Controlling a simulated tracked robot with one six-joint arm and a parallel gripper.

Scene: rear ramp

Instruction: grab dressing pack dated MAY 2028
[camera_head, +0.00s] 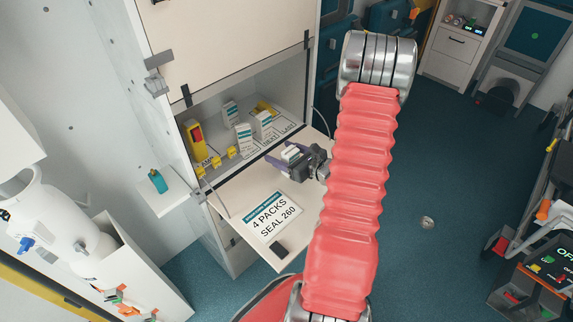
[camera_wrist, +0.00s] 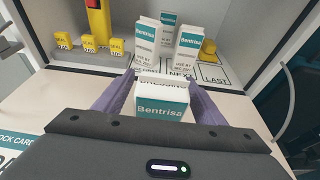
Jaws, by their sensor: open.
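My gripper (camera_wrist: 161,78) is open, with its purple fingers on either side of a white and teal dressing pack (camera_wrist: 162,105) marked "Bentrisa". I cannot tell whether the fingers touch it. In the head view my gripper (camera_head: 298,160) is over the fold-down flap with this pack (camera_head: 290,154) at it. Three similar packs stand upright in the cabinet beyond: a left one (camera_wrist: 146,42), a rear one (camera_wrist: 168,30) and a right one (camera_wrist: 187,46). The two front ones carry "USE BY" print, too small to read surely. No date shows on the pack between the fingers.
Yellow seal tags (camera_wrist: 89,42) and a yellow box with a red patch (camera_wrist: 98,20) stand at the cabinet's left. Cabinet walls close in both sides. A teal bottle (camera_head: 157,181) stands on a side ledge.

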